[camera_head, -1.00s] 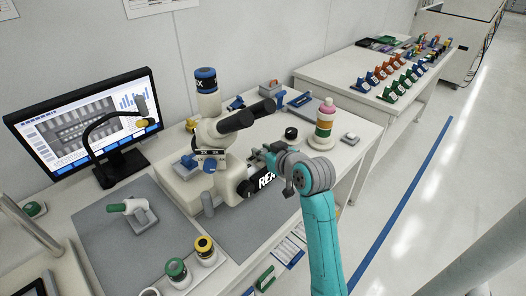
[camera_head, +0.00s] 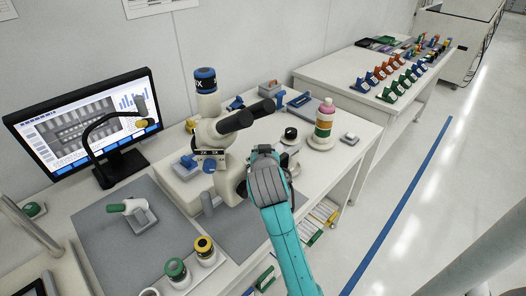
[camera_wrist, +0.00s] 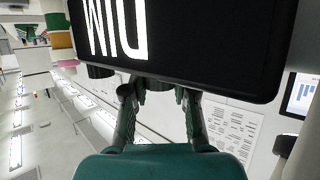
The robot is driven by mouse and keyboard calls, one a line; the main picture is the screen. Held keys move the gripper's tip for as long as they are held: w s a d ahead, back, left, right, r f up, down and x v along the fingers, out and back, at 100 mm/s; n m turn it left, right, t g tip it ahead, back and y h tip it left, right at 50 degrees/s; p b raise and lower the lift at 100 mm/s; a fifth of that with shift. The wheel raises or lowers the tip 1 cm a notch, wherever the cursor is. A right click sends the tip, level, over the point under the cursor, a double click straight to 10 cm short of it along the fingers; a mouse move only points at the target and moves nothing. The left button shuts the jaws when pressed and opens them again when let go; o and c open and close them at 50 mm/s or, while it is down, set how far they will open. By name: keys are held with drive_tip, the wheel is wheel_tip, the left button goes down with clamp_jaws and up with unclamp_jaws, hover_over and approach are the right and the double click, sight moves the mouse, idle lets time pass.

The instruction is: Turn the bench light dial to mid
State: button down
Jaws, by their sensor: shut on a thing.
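In the wrist view my gripper (camera_wrist: 157,92) has its two fingers on either side of a dark, knob-like part (camera_wrist: 156,84), which looks like the bench light dial. The gripper is shut on it. A black panel (camera_wrist: 205,60) hangs over it, with large white letters upside down that look like "DIM", partly cut off by the frame edge. In the head view my wrist hides the fingertips, the dial and most of the panel, beside the white microscope (camera_head: 213,130). I cannot read the dial's setting.
A tower of coloured rings (camera_head: 324,128) and a black-topped knob (camera_head: 291,133) stand behind my wrist. A monitor (camera_head: 85,120) is at the left. Green and yellow-topped jars (camera_head: 204,249) stand at the front. The floor right of the bench is clear.

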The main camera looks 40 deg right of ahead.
drive_tip(key=c, duration=0.9)
unclamp_jaws()
drive_tip(key=shift+d, duration=0.1)
